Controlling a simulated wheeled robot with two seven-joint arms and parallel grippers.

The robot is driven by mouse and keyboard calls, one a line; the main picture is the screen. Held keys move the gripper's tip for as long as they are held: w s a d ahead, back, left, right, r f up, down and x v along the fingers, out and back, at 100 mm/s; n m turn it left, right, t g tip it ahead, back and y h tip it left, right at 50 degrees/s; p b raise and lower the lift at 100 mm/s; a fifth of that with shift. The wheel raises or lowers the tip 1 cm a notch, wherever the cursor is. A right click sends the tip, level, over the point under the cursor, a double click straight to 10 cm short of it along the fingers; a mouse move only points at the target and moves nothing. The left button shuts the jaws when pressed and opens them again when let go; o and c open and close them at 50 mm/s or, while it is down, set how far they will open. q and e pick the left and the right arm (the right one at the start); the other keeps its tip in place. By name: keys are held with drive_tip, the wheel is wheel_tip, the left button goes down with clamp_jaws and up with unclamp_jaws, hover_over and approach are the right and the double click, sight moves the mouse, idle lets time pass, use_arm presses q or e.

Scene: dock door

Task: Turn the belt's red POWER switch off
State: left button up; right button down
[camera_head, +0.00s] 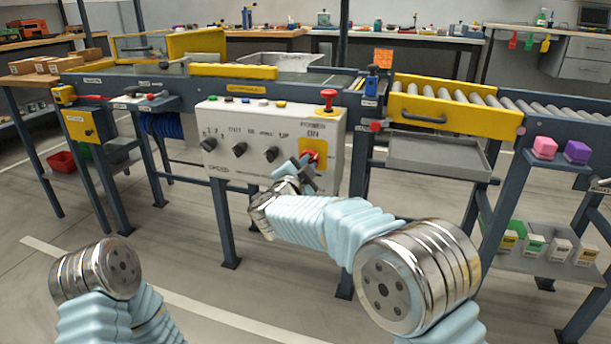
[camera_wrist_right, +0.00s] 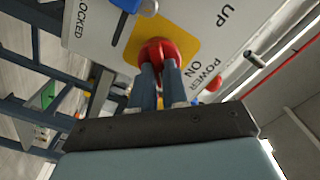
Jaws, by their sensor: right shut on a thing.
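The red POWER switch (camera_head: 313,157) sits on a yellow plate at the right end of the white control panel (camera_head: 230,130). The word ON shows above it. In the wrist view the red switch (camera_wrist_right: 157,52) is between the two fingertips of my right gripper (camera_wrist_right: 158,75). My right gripper (camera_head: 305,165) is shut on the switch, and its fingers partly cover it. My left arm shows at the lower left, but its gripper is out of view.
A red mushroom button (camera_head: 328,97) stands on top of the panel. Black knobs (camera_head: 239,149) line the panel's front to the left. A grey tray (camera_head: 440,155) and roller conveyor (camera_head: 460,95) are at the right.

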drive_tip(key=shift+d+f+m+b, duration=0.1)
drive_tip(key=shift+f+m+b, duration=0.05)
drive_tip(key=shift+m+b, duration=1.65)
drive_tip(key=shift+f+m+b, duration=0.15)
drive_tip(key=shift+m+b, duration=1.25)
drive_tip(key=shift+m, duration=0.8)
drive_tip(key=c, duration=1.1)
unclamp_jaws()
drive_tip(key=shift+r, duration=0.1)
drive_tip(key=shift+c, duration=0.2)
drive_tip(key=shift+s, duration=0.1)
drive_tip(key=v, duration=1.3)
drive_tip(key=shift+s, duration=0.3)
